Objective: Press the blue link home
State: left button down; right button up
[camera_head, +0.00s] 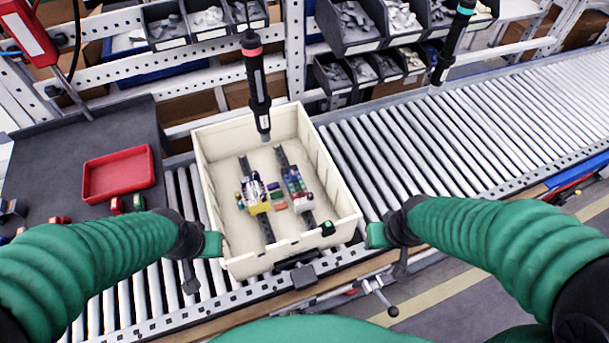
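A cream tote (211,190) stands on the roller conveyor. Two dark rails lie inside it, the left rail (267,230) and the right rail (282,157), each carrying small coloured parts. The left group has a yellow block (259,208) with white and purple pieces. The right group has stacked blue and green pieces (293,182). Small blue pieces show in both groups; I cannot tell which is the blue link or how it is seated. My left gripper (212,244) is at the tote's near left corner. My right gripper (377,235) is just outside its right wall. Neither touches the parts; their finger openings are unclear.
A black screwdriver (257,85) hangs over the tote's far side, and another tool (452,42) hangs at the upper right. A red tray (118,174) lies on the dark table at left. Part bins (350,25) line the back. The conveyor to the right is clear.

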aim_at(139, 203)
jog(key=l+u, duration=0.15)
jog(key=u, duration=0.2)
jog(key=l+u, duration=0.1)
jog(key=u, duration=0.25)
jog(key=l+u, duration=0.15)
jog(key=u, duration=0.25)
